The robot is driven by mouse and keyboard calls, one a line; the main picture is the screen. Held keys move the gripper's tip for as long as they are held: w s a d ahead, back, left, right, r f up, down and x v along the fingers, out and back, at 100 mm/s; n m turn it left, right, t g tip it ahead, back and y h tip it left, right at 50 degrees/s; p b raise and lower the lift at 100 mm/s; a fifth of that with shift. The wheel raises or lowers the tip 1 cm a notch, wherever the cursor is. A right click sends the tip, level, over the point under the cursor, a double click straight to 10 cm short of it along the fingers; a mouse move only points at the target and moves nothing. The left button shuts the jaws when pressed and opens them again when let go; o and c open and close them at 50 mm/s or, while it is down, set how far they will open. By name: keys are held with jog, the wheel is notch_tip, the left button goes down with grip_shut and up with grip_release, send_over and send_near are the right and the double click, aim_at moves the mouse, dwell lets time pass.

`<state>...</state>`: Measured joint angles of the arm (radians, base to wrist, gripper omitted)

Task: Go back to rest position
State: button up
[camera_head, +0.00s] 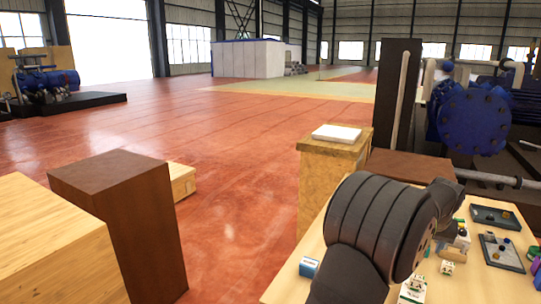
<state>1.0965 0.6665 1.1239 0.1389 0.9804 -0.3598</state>
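My dark grey arm rises from the bottom edge at the right and bends over the wooden worktable (290,289). Its links cover much of the table. I cannot make out my gripper; the far end of the arm is lost behind its own links. A small blue and white box (309,267) lies on the table left of the arm. Small white and green pieces (412,290) sit right of the arm, with another (447,267) farther back. A white piece with some yellow (460,240) stands close beside the arm.
A dark tray (483,213) and a grey tray (490,257) with small parts lie at the table's right. A wooden pedestal (325,190) with a white slab (337,133) stands behind the table. Open red floor lies between.

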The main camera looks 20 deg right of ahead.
jog(key=w+f, duration=0.2)
jog(key=w, duration=0.1)
jog(key=w+f, duration=0.1)
jog(key=w, duration=0.1)
jog(key=shift+w+a+f, duration=0.15)
jog(key=shift+w+a, duration=0.05)
jog(key=shift+w, duration=0.05)
